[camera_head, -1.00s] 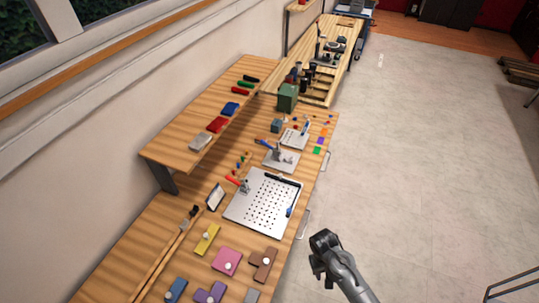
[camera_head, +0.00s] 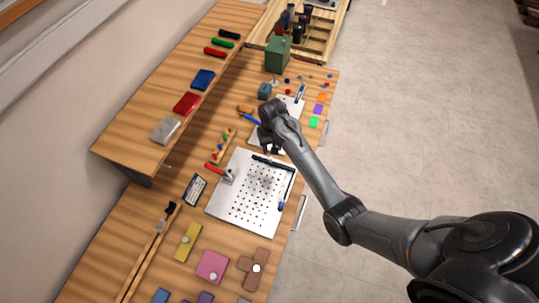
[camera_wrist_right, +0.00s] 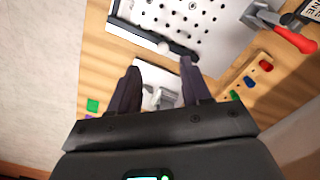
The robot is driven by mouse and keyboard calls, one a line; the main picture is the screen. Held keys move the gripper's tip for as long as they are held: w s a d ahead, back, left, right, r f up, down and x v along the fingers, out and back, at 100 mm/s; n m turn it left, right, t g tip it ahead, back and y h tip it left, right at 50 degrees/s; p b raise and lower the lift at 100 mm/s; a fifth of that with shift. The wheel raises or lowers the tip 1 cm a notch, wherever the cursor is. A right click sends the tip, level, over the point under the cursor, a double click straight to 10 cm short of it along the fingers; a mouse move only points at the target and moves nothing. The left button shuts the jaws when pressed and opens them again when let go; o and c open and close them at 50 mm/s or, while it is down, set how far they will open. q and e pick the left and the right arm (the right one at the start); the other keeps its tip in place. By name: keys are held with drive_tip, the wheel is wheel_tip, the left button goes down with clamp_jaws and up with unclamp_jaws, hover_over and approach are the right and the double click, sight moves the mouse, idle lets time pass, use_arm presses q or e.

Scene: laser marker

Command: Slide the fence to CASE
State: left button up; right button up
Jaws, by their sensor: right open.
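The fence is a black bar (camera_head: 272,162) lying across the far edge of the white perforated plate (camera_head: 245,212). In the right wrist view the fence (camera_wrist_right: 150,38) runs slantwise along the plate's edge, with a small pale knob at its middle. My right gripper (camera_head: 272,143) hangs over the bench just beyond the fence. In the wrist view its two dark fingers (camera_wrist_right: 160,75) are spread, with nothing between them but a grey fixture seen below. The fingertips look close to the fence; contact cannot be told. My left gripper is not in view.
A red-handled clamp (camera_head: 222,173) stands at the plate's left edge, and a blue-handled piece (camera_head: 282,205) at its right. A small sign card (camera_head: 195,190) leans left of the plate. Colored blocks (camera_head: 211,266) lie in front. A raised shelf (camera_head: 140,120) runs along the left.

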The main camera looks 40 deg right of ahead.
sight(271, 159)
drive_tip(key=f, duration=0.6)
drive_tip(key=w+f, duration=0.1)
drive_tip(key=f, duration=0.2)
drive_tip(key=shift+d+f, duration=0.15)
drive_tip(key=shift+f, duration=0.25)
clamp_jaws()
